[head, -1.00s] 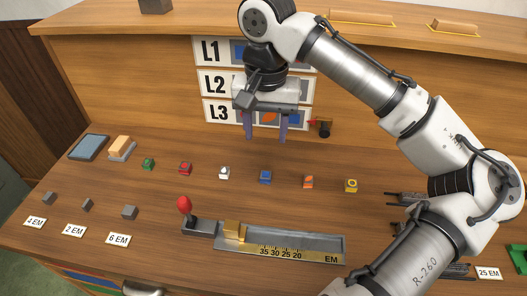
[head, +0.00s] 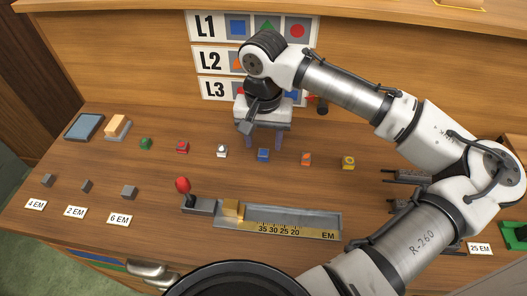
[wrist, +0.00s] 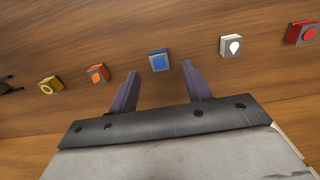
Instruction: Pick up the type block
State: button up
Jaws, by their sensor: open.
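A row of small type blocks lies on the wooden desk: green (head: 146,144), red (head: 182,147), white (head: 221,151), blue (head: 263,155), orange (head: 306,159) and yellow (head: 348,162). My gripper (head: 263,147) is open and empty, with its fingers pointing down above the blue block. In the wrist view the blue block (wrist: 159,62) shows between the two fingertips (wrist: 160,74), just beyond them. The white block (wrist: 231,46) and orange block (wrist: 97,74) lie outside the fingers, one on each side.
A sign board (head: 210,59) with rows L1, L2 and L3 stands behind, partly hidden by my arm. In front are a metal ruler tray (head: 300,222), a red-knobbed lever (head: 184,188) and grey spacers (head: 128,192). A blue pad (head: 84,127) sits at the left.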

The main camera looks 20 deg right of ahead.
aim_at(263, 152)
jog(key=shift+f, duration=1.65)
jog(key=shift+c, duration=0.2)
grip_shut()
jog(key=shift+r, duration=0.1)
